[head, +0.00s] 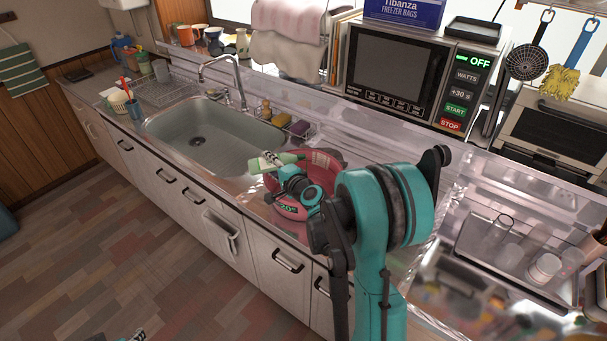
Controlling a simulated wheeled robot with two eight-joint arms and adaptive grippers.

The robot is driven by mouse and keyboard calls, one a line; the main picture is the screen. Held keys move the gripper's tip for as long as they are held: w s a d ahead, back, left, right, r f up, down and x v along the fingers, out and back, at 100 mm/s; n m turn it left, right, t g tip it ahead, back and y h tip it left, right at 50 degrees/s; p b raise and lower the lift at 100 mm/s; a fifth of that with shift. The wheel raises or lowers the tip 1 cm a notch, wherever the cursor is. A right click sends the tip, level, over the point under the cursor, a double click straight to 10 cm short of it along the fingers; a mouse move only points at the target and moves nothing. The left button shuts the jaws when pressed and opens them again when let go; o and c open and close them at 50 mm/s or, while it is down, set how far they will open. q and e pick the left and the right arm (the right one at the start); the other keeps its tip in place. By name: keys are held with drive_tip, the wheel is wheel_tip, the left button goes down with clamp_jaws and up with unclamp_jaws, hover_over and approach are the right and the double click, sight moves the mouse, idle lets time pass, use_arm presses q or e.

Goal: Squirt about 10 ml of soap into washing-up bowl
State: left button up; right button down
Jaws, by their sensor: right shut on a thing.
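The pink-red washing-up bowl (327,162) sits on the counter right of the sink, partly hidden by my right arm. My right gripper (271,159) is shut on a pale green soap bottle (289,158). The bottle is tilted close to horizontal at the bowl's left side, near the rim. I cannot tell whether it touches the bowl, and no soap stream shows. A small dark-and-white part at the bottom edge of the head view looks like my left gripper (138,335), low over the floor; its fingers cannot be made out.
The steel sink (215,145) with its faucet (236,75) lies left of the bowl. A wire caddy with sponges (299,128) stands behind, near the microwave (400,75). A dish dryer (490,245) with glasses is at the right. The floor at the left is clear.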

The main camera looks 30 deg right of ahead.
drive_tip(key=shift+m, duration=0.3)
idle(0.9)
